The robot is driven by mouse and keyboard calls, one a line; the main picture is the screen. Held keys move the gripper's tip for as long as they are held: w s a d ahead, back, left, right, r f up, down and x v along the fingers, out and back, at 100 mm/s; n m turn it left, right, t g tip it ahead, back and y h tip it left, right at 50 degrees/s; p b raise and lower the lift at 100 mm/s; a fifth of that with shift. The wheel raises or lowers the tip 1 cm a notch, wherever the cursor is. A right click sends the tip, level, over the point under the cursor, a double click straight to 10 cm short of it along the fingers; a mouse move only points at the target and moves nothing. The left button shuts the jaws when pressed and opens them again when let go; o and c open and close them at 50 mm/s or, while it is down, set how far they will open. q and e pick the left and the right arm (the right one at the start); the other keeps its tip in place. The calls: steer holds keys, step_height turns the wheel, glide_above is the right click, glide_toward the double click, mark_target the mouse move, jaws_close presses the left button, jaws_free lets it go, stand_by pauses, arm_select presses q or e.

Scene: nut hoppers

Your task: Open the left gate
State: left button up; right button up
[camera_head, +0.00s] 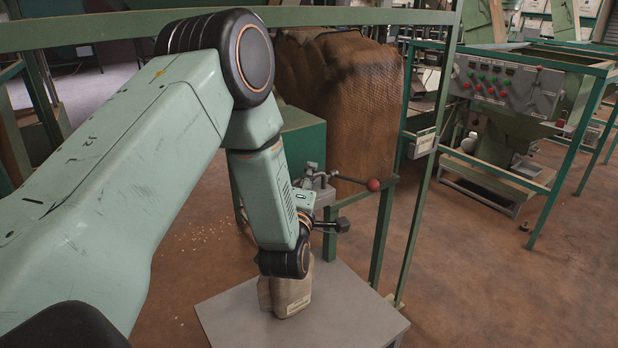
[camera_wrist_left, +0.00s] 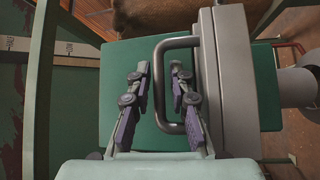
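In the left wrist view, a dark grey U-shaped handle (camera_wrist_left: 161,95) sticks out from a grey metal block (camera_wrist_left: 230,75), in front of a green hopper wall (camera_wrist_left: 138,55). This looks like the gate hardware, but I cannot tell whether the gate is open or shut. My left gripper (camera_wrist_left: 160,75) is open, with one finger on each side of the handle's long bar in the picture. I see no clear contact, and the depth between them is unclear. In the head view, my left forearm and wrist hide the fingers and handle. My right gripper is in neither view.
A beige sack (camera_head: 290,292) stands on a grey table (camera_head: 350,312) below my left wrist. A red-knobbed lever (camera_head: 373,185) sticks out beside the green hopper (camera_head: 305,140). A green frame post (camera_head: 424,190) rises to the right.

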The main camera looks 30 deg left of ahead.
arm_select(q)
steer(key=shift+s, duration=0.1)
steer(key=shift+c, duration=0.4)
jaws_close()
